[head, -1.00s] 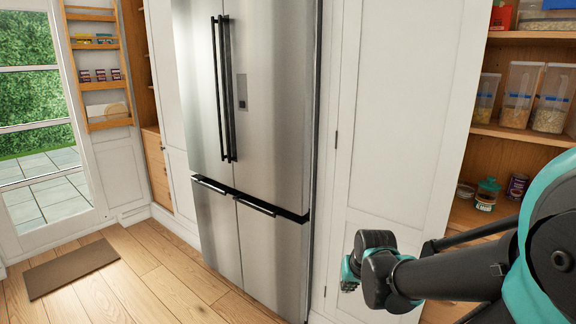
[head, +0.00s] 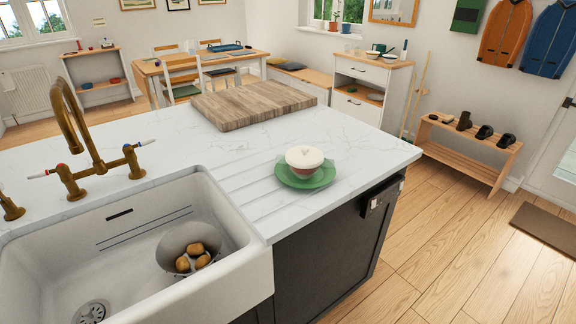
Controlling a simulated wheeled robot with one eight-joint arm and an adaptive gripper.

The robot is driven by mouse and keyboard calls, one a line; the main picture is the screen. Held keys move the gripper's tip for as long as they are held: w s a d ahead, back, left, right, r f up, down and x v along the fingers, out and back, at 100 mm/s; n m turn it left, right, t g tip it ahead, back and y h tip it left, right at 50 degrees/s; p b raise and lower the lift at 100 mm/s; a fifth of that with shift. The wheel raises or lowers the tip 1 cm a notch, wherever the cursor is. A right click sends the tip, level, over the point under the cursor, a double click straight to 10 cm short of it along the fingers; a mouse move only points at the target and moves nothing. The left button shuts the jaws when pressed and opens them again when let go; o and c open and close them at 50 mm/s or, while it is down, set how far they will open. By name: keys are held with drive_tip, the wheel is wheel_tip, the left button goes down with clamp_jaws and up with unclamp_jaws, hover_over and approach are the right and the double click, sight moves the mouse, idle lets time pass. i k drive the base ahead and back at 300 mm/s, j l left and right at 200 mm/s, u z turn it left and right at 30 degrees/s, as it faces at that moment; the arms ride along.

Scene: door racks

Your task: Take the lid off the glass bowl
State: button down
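A small bowl (head: 303,172) with a reddish-brown side stands on the worktop near its right front corner. A cream lid (head: 305,157) with a small pale shape on top covers the bowl. The bowl sits on a green plate (head: 283,179). I cannot tell at this size whether the bowl is glass. My gripper is not in the head view.
The white worktop (head: 345,160) has a wooden board (head: 253,103) behind the bowl. A white sink (head: 258,262) at left holds a colander (head: 170,251) with several round brown items. A brass tap (head: 80,130) stands behind it.

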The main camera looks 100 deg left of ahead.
sight(301, 157)
drive_tip(key=u, duration=3.3)
